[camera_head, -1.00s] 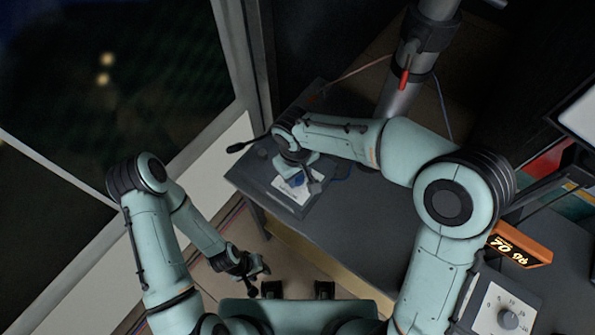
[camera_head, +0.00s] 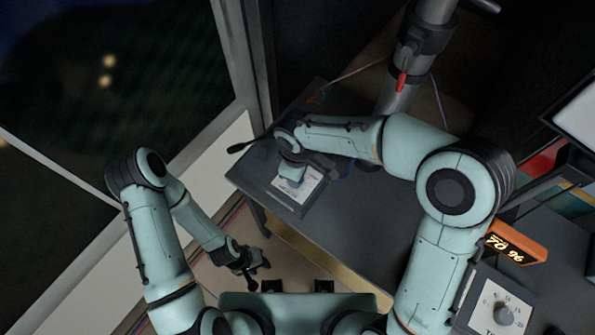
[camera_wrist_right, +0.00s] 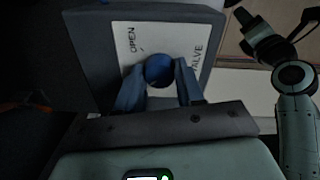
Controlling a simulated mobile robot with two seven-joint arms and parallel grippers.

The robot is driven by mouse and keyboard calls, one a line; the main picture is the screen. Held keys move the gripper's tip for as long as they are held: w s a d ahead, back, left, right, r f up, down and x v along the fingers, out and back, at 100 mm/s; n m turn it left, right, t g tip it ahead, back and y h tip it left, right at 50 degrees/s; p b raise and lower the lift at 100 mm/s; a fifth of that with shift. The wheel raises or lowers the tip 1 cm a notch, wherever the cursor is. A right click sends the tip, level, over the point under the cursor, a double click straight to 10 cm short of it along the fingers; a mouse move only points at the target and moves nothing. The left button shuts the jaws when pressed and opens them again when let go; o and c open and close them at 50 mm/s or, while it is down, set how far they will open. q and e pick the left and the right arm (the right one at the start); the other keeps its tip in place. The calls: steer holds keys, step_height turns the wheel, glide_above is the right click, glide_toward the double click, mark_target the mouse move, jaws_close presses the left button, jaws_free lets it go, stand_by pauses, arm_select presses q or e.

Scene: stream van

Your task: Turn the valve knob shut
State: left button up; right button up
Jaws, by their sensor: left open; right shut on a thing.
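The blue round valve knob (camera_wrist_right: 160,70) stands on a white plate (camera_wrist_right: 128,45) marked OPEN and VALVE in the right wrist view. My right gripper (camera_wrist_right: 160,84) has its two fingers on either side of the knob and is shut on it. In the head view my right gripper (camera_head: 292,176) covers the knob. Part of the white plate shows beside it on a grey box (camera_head: 302,209). The knob's pointer and the full plate lettering are hidden. My left gripper (camera_head: 252,270) is open and empty, low at the left, away from the valve.
The grey desk (camera_head: 350,228) is mostly clear right of the valve box. A metal pole with a red lever (camera_head: 402,82) stands behind. At the right are an orange lit display (camera_head: 516,247), a dial box (camera_head: 503,314) and a screen (camera_head: 580,112).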

stand_by(0.3)
steer(key=o, duration=1)
steer(key=shift+o, duration=0.2)
steer(key=shift+r, duration=0.1)
arm_select(q)
steer(key=shift+w+r+p, duration=0.7)
steer(key=shift+w+r, duration=0.05)
steer(key=shift+r, duration=0.1)
arm_select(e)
step_height(320, 180, up, 13)
steer(key=shift+s, duration=0.25)
arm_select(q)
steer(key=shift+s, duration=0.1)
arm_select(e)
steer(key=shift+a, duration=0.1)
